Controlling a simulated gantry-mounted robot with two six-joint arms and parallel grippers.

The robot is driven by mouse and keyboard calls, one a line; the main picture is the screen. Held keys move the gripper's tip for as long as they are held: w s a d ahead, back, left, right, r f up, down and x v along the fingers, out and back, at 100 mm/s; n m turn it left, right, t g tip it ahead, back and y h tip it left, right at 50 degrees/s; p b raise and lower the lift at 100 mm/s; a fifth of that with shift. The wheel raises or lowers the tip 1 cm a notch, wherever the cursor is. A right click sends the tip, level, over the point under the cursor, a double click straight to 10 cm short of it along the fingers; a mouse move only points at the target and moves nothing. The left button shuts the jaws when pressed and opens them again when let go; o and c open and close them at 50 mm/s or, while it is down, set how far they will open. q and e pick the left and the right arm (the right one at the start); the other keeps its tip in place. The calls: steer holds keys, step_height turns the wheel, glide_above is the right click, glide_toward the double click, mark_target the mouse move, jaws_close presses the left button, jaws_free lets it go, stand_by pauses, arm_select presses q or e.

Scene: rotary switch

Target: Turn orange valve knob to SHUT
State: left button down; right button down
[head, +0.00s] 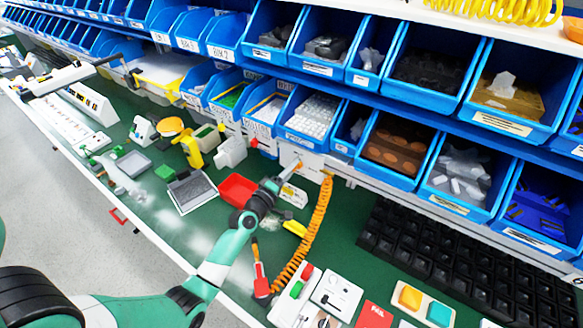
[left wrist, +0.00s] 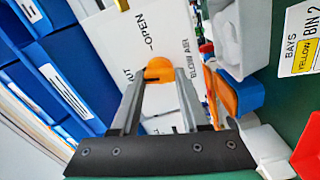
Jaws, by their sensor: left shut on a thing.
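The orange valve knob (left wrist: 158,68) sits on a white panel (left wrist: 118,38) in the left wrist view. The panel carries the words OPEN and BLOW AIR and a partly hidden label ending in UT. My left gripper (left wrist: 158,80) is shut on the knob, with a fingertip on each side of it. In the head view my left gripper (head: 288,174) reaches the panel below the blue bins, and only a small bit of the orange knob (head: 299,165) shows. Its exact pointing direction is hard to tell. My right gripper is not in view.
A coiled orange hose (head: 319,220) hangs just right of my gripper. A red tray (head: 237,189) lies on the green bench to its left. Blue bins (head: 317,112) line the rack above. Black trays (head: 450,250) fill the right side of the bench.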

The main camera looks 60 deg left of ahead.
arm_select(q)
steer(key=shift+n, duration=1.6)
steer(key=shift+c, duration=2)
jaws_free()
steer(key=v, duration=1.1)
steer(key=shift+s, duration=0.3)
steer(key=shift+d+f, duration=0.1)
steer(key=shift+d, duration=0.1)
